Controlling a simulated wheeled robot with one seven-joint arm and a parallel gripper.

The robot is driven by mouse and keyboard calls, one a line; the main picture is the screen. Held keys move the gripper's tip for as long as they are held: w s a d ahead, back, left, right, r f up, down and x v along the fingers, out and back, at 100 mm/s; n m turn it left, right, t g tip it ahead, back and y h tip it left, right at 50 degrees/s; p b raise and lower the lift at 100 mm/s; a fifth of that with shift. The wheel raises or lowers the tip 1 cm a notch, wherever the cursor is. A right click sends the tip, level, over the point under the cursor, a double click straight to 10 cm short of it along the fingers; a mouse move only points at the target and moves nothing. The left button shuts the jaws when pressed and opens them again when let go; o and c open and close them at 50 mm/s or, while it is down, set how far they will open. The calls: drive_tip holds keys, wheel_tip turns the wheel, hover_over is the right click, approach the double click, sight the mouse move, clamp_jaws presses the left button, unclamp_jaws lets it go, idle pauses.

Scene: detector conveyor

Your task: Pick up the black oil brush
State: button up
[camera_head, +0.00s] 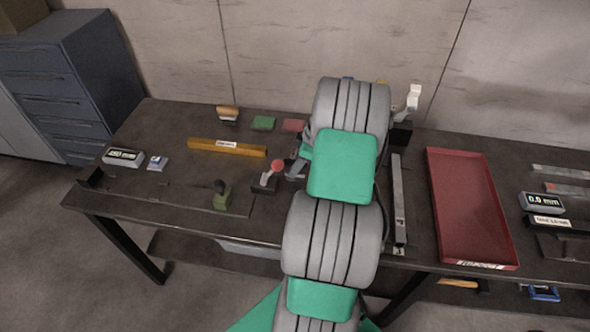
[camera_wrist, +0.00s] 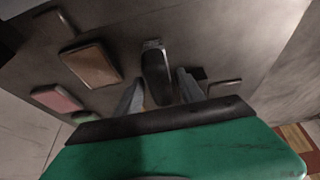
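In the wrist view a long dark object with a paler, metallic-looking end (camera_wrist: 155,70) lies on the table. It looks like the black oil brush. My gripper (camera_wrist: 160,86) has its two grey fingers apart, one on each side of this object. Narrow gaps seem to show beside it, and whether the fingers touch it is unclear.
Brown (camera_wrist: 92,65) and pink (camera_wrist: 57,98) pads lie left of the fingers. On the dark table (camera_head: 180,125) are a yellow bar (camera_head: 227,148), a red-knobbed device (camera_head: 277,167), a long grey bar (camera_head: 398,200) and a red tray (camera_head: 468,205). A wall stands behind.

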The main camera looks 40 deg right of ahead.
clamp_jaws()
drive_tip(key=shift+r, duration=0.1)
idle(0.5)
drive_tip(key=shift+r+b, duration=0.45)
drive_tip(key=shift+r, duration=0.05)
drive_tip(key=s+d+r+b, duration=0.3)
drive_tip(key=s+r, duration=0.9)
drive_tip(key=s, duration=0.1)
drive_tip(key=shift+s, duration=0.35)
drive_tip(key=shift+c, duration=2.2)
unclamp_jaws()
drive_tip(key=shift+d, duration=0.1)
clamp_jaws()
